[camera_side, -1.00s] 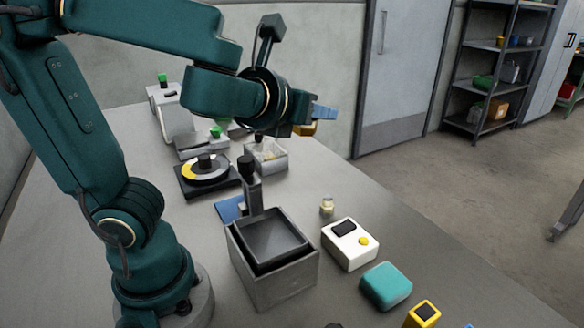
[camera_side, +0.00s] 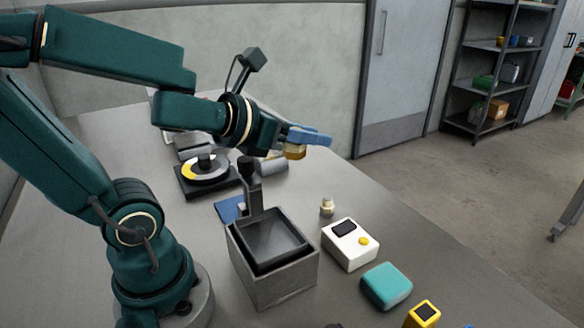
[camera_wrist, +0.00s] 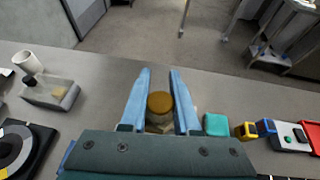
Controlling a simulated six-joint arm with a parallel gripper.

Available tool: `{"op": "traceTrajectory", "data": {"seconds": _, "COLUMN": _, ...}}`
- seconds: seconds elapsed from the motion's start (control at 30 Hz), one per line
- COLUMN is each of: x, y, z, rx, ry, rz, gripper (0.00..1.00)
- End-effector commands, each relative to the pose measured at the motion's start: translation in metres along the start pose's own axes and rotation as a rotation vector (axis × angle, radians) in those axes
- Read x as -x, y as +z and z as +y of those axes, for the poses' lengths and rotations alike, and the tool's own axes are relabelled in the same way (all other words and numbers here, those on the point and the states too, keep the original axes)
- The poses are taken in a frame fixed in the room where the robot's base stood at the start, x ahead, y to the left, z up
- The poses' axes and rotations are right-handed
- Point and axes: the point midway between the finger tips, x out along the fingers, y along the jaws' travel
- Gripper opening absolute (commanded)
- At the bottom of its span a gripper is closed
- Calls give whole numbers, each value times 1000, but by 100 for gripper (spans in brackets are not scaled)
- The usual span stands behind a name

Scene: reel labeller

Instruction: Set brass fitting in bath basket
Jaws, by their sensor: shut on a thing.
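My gripper (camera_side: 312,138) has blue fingers and is shut on the brass fitting (camera_side: 294,151), which hangs in the air beneath them. In the wrist view the round, golden-brown top of the fitting (camera_wrist: 159,103) shows between the two fingers (camera_wrist: 160,84). The bath basket (camera_side: 272,238) is dark, with an upright handle (camera_side: 251,185) at its back, and sits inside a square grey tank (camera_side: 275,278). No fitting shows inside it. My gripper is behind, right of and above the basket, apart from it.
A small pale bottle-like piece (camera_side: 327,206) stands behind the box. A turntable (camera_side: 206,170) and blue pad (camera_side: 229,209) lie behind left.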

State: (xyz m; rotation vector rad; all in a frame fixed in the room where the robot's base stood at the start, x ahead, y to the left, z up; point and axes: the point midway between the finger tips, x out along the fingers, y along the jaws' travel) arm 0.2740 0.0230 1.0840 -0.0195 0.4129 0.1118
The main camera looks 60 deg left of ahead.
Motion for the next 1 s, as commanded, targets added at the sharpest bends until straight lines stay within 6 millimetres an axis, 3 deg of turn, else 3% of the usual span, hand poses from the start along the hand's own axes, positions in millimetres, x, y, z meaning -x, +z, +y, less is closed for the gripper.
{"op": "traceTrajectory", "data": {"seconds": 0.13, "x": 1, "y": -1, "z": -18, "rx": -31, "ry": -85, "rz": -14, "gripper": 0}}
{"op": "traceTrajectory", "data": {"seconds": 0.37, "x": 1, "y": 5, "z": -27, "rx": -48, "ry": -110, "rz": -23, "gripper": 0}}
{"op": "traceTrajectory", "data": {"seconds": 0.63, "x": -1, "y": 30, "z": -46, "rx": -49, "ry": -64, "rz": -25, "gripper": 0}}
{"op": "traceTrajectory", "data": {"seconds": 0.83, "x": 4, "y": 50, "z": -37, "rx": 29, "ry": 89, "rz": -22, "gripper": 0}}
{"op": "traceTrajectory", "data": {"seconds": 1.0, "x": -4, "y": 54, "z": -8, "rx": 141, "ry": 322, "rz": 4, "gripper": 0}}
